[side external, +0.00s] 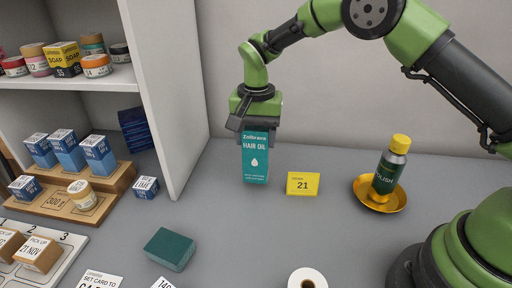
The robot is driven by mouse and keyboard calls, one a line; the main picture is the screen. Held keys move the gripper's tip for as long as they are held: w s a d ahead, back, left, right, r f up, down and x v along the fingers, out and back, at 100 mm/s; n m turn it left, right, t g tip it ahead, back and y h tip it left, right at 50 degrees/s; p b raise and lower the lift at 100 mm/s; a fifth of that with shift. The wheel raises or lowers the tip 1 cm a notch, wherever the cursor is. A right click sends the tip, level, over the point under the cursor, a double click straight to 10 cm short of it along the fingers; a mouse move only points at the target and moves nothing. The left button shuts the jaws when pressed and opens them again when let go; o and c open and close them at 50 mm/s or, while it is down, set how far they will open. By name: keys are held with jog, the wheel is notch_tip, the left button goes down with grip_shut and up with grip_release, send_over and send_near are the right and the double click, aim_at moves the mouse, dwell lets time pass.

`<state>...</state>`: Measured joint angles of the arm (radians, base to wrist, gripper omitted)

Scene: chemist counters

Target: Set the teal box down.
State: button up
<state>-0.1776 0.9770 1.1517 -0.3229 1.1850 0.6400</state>
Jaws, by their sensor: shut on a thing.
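The teal box (255,163), labelled Hair Oil, is upright in my gripper (255,130). My gripper points down and is shut on the top of the box. The lower part of the box is in front of the grey counter (300,225). I cannot tell whether its bottom touches the counter. A second, plain dark teal box (170,249) lies on the counter at the front left of it.
A yellow card marked 21 (303,184) stands just right of the held box. A polish bottle (390,168) stands in a gold dish (365,190) further right. A white roll (307,279) is at the front. A white shelf unit (170,80) rises at left.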

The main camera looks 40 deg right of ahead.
jog(key=shift+f, duration=1.3)
jog(key=o, duration=0.9)
jog(key=shift+f, duration=0.15)
jog(key=shift+o, duration=0.2)
